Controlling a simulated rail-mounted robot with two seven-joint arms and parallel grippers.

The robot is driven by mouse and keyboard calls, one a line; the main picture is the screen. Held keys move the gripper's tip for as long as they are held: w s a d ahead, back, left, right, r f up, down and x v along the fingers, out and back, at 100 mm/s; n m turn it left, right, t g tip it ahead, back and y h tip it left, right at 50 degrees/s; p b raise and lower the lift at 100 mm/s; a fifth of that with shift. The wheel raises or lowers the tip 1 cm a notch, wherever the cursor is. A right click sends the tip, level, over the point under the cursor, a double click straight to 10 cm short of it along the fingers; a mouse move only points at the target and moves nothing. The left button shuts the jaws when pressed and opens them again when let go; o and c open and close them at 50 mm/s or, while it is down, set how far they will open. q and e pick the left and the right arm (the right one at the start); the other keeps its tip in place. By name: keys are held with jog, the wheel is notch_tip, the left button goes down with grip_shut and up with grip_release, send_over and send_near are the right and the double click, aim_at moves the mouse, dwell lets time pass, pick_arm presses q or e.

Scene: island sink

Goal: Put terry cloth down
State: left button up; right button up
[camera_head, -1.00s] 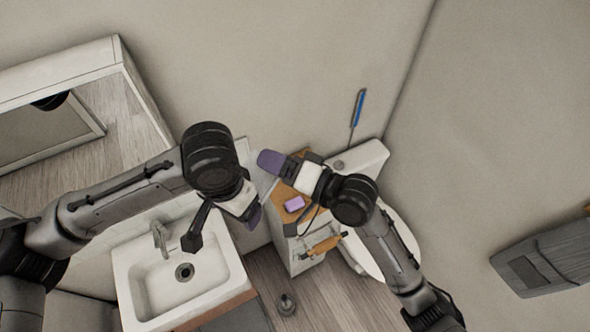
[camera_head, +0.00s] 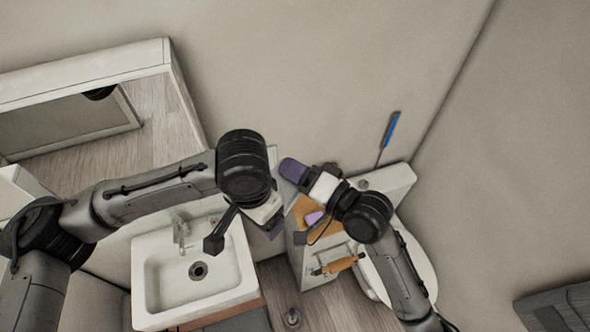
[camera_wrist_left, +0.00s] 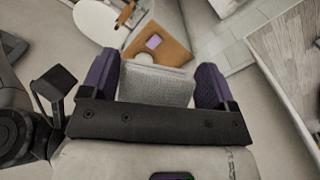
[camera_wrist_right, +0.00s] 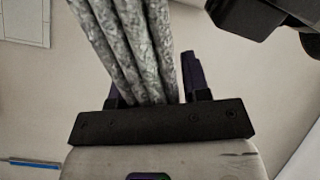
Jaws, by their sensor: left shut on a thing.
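My left gripper (camera_head: 270,220) is above the right side of the sink and is mostly hidden by its own wrist in the head view. In the left wrist view its two purple fingers (camera_wrist_left: 158,66) stand on either side of a grey, thick, folded terry cloth (camera_wrist_left: 157,88). My right gripper (camera_head: 296,172) is to the right, above the cabinet, pointing toward the upper left. In the right wrist view, speckled grey folds of cloth (camera_wrist_right: 135,45) rise between its fingers (camera_wrist_right: 155,75) and partly hide the left one. I cannot tell whether they grip it.
The white sink (camera_head: 165,305) and faucet (camera_head: 180,232) are below my left arm. A cabinet with a brown top (camera_head: 303,208) bears a purple soap (camera_head: 314,217). The toilet (camera_head: 425,262) stands right of it. A blue-handled item (camera_head: 389,128) leans near the wall.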

pick_arm(q)
jog(key=shift+d+r, duration=0.1)
jog(key=shift+d, duration=0.1)
pick_arm(e)
jog(key=shift+s+a, duration=0.15)
jog(key=shift+a, duration=0.05)
jog(key=c, duration=0.3)
pick_arm(q)
jog(key=o, duration=0.9)
pick_arm(e)
jog(key=shift+c, duration=0.7)
pick_arm(q)
jog(key=o, duration=0.3)
jog(key=shift+a, duration=0.15)
pick_arm(e)
jog(key=shift+d, duration=0.1)
